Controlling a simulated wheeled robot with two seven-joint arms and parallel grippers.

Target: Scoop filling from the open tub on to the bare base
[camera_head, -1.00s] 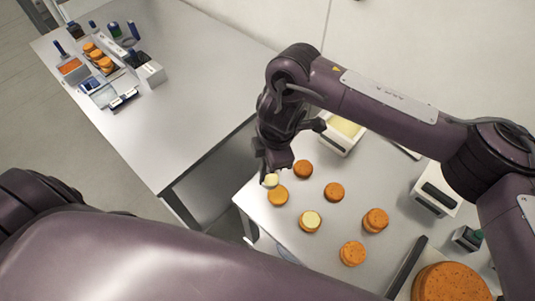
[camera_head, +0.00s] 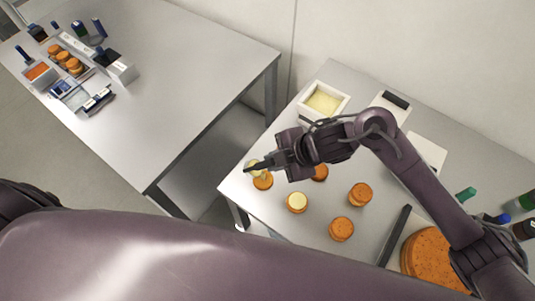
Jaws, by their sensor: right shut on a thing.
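The open tub (camera_head: 324,101), white with pale yellow filling, stands at the back of the right-hand table. My right gripper (camera_head: 262,166) is shut on a small tool, apparently a scoop, mostly hidden by the fingers. A pale lump (camera_head: 253,164) shows at its tip, just above an orange round base (camera_head: 263,182) at the table's left corner; whether they touch I cannot tell. Another round (camera_head: 297,202) has a pale filled top. A bare-topped round (camera_head: 320,173) is partly hidden by the gripper. My left gripper is not in view.
More orange rounds (camera_head: 341,229) and (camera_head: 360,194) sit nearby. A large orange cake (camera_head: 432,262) and a dark bar (camera_head: 395,236) lie at front right. A scale-like white box (camera_head: 391,105) stands behind my arm. The left table (camera_head: 190,75) is largely clear.

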